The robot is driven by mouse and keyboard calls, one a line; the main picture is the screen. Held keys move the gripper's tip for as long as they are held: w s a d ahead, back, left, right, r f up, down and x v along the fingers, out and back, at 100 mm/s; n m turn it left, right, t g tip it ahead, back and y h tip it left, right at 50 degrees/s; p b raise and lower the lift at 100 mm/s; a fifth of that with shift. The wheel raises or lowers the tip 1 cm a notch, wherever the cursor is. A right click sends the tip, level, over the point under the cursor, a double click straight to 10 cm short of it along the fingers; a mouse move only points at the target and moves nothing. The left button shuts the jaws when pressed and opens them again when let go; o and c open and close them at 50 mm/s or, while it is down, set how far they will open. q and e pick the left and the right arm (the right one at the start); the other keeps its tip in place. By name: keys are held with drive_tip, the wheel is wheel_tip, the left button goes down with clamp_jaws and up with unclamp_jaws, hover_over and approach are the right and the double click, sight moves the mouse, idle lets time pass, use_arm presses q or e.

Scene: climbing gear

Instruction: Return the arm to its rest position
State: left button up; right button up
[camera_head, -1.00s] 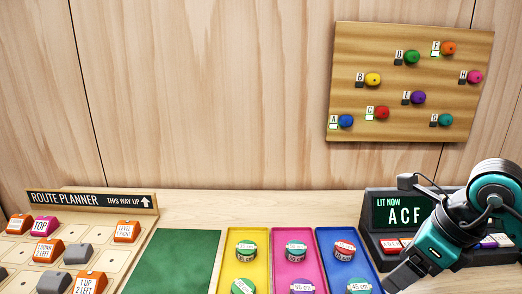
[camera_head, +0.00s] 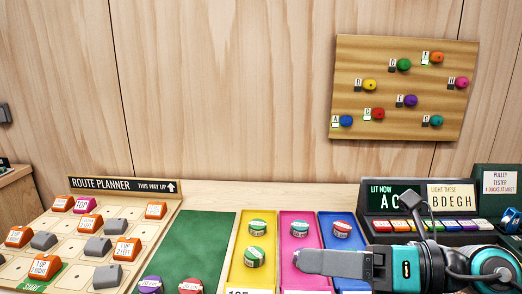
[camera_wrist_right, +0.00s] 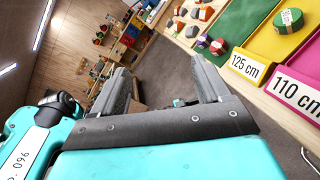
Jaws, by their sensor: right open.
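My right arm comes in from the right in the head view, and its gripper (camera_head: 312,262) lies sideways over the front of the pink and blue trays. In the right wrist view the gripper's two fingers (camera_wrist_right: 165,88) stand apart with nothing between them. That view looks past the counter edge to the floor and the room beyond. My left gripper shows in neither view.
The counter carries the route planner board (camera_head: 122,186), a green mat (camera_head: 205,235), a yellow tray (camera_head: 238,262) with round tape rolls, and a lit panel (camera_head: 390,196) with coloured buttons. A climbing board (camera_head: 400,110) hangs on the wall.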

drive_tip(key=w+d+r+m+t+h, duration=0.1)
drive_tip(key=w+d+r+m+t, duration=0.15)
drive_tip(key=m+t, duration=0.5)
drive_tip(key=w+d+r+m+t, duration=0.1)
drive_tip(key=d+r+m+t, duration=0.2)
drive_tip(key=m+t, duration=0.45)
drive_tip(key=w+d+f+m+g+h, duration=0.1)
drive_tip(key=d+f+m+h, duration=0.9)
drive_tip(key=m+h, duration=0.75)
drive_tip(key=s+f+m+g, duration=0.3)
drive_tip(key=f+g, duration=0.1)
drive_tip(key=f, duration=0.3)
drive_tip(key=s+f+m+g, duration=0.3)
drive_tip(key=f+m, duration=0.1)
drive_tip(key=f, duration=0.3)
drive_tip(key=s+a+f+m+g+y, duration=0.1)
drive_tip(key=s+a+f+g, duration=0.1)
drive_tip(key=s+f+g, duration=0.35)
drive_tip(key=s+a+f+g+y, duration=0.1)
drive_tip(key=s+f+g+y, duration=0.15)
drive_tip(key=s, duration=0.55)
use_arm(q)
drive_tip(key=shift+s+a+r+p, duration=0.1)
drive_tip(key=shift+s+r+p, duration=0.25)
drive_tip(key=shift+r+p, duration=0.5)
use_arm(e)
drive_tip(key=w+a+f+t, duration=0.3)
drive_tip(key=w+f+t, duration=0.4)
drive_tip(key=shift+w+f+y, duration=0.2)
drive_tip(key=shift+y, duration=0.2)
